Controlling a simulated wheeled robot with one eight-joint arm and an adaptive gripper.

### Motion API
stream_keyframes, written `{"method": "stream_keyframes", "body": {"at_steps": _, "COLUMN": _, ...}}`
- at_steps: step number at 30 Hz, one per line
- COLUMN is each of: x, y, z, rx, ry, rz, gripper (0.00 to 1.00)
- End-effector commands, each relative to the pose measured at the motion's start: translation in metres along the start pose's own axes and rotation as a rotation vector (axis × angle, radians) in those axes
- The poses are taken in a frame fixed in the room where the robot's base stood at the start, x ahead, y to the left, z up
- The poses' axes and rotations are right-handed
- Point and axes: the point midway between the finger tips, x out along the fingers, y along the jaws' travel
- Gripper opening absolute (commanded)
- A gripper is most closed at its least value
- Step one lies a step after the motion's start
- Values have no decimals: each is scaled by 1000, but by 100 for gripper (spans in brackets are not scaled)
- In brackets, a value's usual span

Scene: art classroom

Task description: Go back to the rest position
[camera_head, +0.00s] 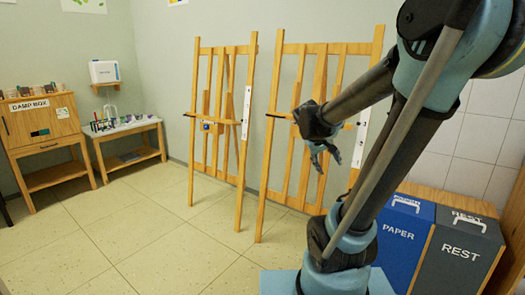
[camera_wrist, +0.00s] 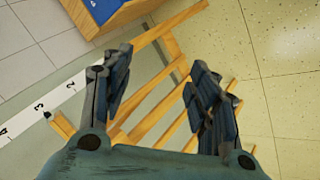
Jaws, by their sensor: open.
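My gripper (camera_head: 324,152) hangs from my raised arm in front of the right easel (camera_head: 283,150) in the head view. In the wrist view my gripper (camera_wrist: 160,95) shows its two fingers wide apart with nothing between them. Beyond the fingers in the wrist view are wooden easel bars (camera_wrist: 150,105) and the tiled floor (camera_wrist: 280,110). I cannot tell from these frames whether the gripper touches the easel.
A left easel (camera_head: 240,150) stands beside the right one. A blue PAPER bin (camera_head: 400,245) and a grey REST bin (camera_head: 458,262) stand at the right, close to my arm. A damp box (camera_head: 40,135) and a low table (camera_head: 135,128) line the left wall. The floor at left is clear.

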Motion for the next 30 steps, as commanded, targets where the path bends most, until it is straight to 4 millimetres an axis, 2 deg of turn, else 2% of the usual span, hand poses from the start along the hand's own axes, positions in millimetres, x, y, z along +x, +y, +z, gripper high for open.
{"method": "stream_keyframes", "body": {"at_steps": 1, "x": -1, "y": -3, "z": 17, "rx": 13, "ry": -12, "rz": -25, "gripper": 54}}
{"method": "stream_keyframes", "body": {"at_steps": 6, "x": -6, "y": -20, "z": 65, "rx": 53, "ry": -52, "rz": -122, "gripper": 54}}
{"method": "stream_keyframes", "body": {"at_steps": 18, "x": -14, "y": -78, "z": 165, "rx": 143, "ry": -121, "rz": -353, "gripper": 54}}
{"method": "stream_keyframes", "body": {"at_steps": 24, "x": -15, "y": -102, "z": 194, "rx": 172, "ry": -138, "rz": -437, "gripper": 54}}
{"method": "stream_keyframes", "body": {"at_steps": 30, "x": -16, "y": -111, "z": 203, "rx": 183, "ry": -143, "rz": -466, "gripper": 54}}
